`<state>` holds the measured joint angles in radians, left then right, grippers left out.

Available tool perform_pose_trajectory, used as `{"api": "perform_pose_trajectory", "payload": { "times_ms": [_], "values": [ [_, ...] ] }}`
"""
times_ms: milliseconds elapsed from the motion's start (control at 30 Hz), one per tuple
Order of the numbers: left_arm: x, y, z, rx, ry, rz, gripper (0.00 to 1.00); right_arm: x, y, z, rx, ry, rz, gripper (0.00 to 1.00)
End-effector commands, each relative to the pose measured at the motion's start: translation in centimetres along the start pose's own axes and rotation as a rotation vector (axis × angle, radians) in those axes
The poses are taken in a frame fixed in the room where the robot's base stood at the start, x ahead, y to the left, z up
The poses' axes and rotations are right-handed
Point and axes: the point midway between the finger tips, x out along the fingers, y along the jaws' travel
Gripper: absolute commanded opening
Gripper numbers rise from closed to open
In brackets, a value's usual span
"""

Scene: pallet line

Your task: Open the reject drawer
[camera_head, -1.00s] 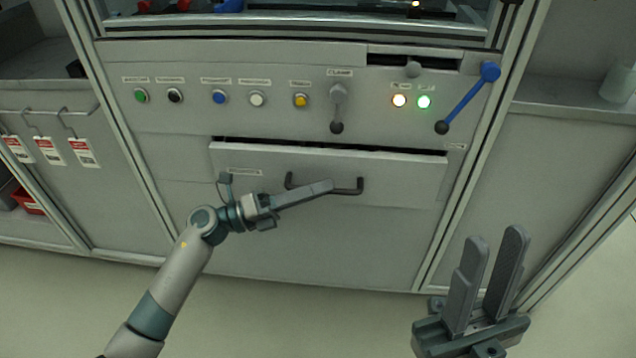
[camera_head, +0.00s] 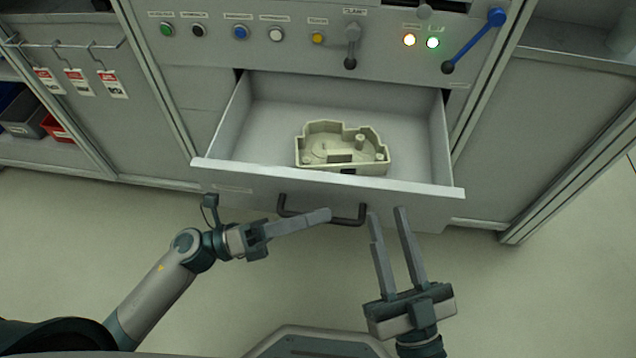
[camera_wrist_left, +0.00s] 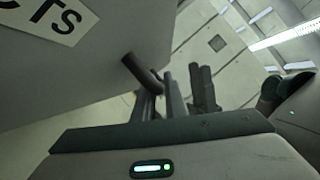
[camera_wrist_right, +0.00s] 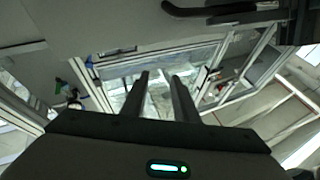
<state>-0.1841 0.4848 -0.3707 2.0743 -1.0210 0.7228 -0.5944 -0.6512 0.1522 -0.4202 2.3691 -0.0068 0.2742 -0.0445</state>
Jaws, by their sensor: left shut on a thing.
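The reject drawer (camera_head: 230,178) stands pulled out from the grey cabinet, its inside visible from above. A pale beige moulded housing (camera_head: 340,167) lies in it. The drawer's black bar handle (camera_head: 348,220) is on the front panel. My left gripper (camera_head: 322,216) is shut on the handle; in the left wrist view the handle (camera_wrist_left: 141,73) shows at the fingers, beside a label ending in "TS". My right gripper (camera_head: 388,216) is open and empty, just right of the handle and in front of the drawer. The right wrist view shows its two fingers apart (camera_wrist_right: 160,85).
Above the drawer is a panel with several buttons (camera_head: 240,33), a clamp lever (camera_head: 351,45) and a blue-handled lever (camera_head: 475,40). Red-and-white tags (camera_head: 77,82) hang at left, above bins (camera_head: 25,120). The floor in front is clear.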

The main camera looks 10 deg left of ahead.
Motion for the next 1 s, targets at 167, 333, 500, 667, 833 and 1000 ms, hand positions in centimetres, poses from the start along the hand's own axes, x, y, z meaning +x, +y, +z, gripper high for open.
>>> {"api": "perform_pose_trajectory", "payload": {
  "times_ms": [167, 333, 500, 667, 833, 1000],
  "values": [
    [-0.6, -1.0, -1.3, -0.002, 0.000, 0.001, 0.00, 0.2, 0.3, 1.0, 0.000, -0.056, 0.005, 0.27],
    [-0.7, -1.2, -1.7, 0.001, -0.001, 0.000, 0.00, 0.2, 0.4, 1.3, 0.001, -0.071, 0.007, 0.27],
    [-0.7, -1.1, -1.6, 0.001, -0.001, 0.000, 0.00, 0.2, 0.4, 1.3, 0.001, -0.071, 0.007, 0.27],
    [-0.7, -1.1, -1.6, 0.001, -0.001, 0.001, 0.25, 0.2, 0.4, 1.3, 0.000, -0.070, 0.007, 0.27],
    [-0.7, -1.1, -1.6, 0.001, -0.001, 0.000, 0.29, 0.2, 0.5, 1.3, 0.000, -0.070, 0.007, 0.27],
    [-0.7, -1.1, -1.6, 0.001, -0.001, 0.000, 0.29, 0.2, 0.5, 1.3, 0.000, -0.069, 0.007, 0.27]
  ]
}}
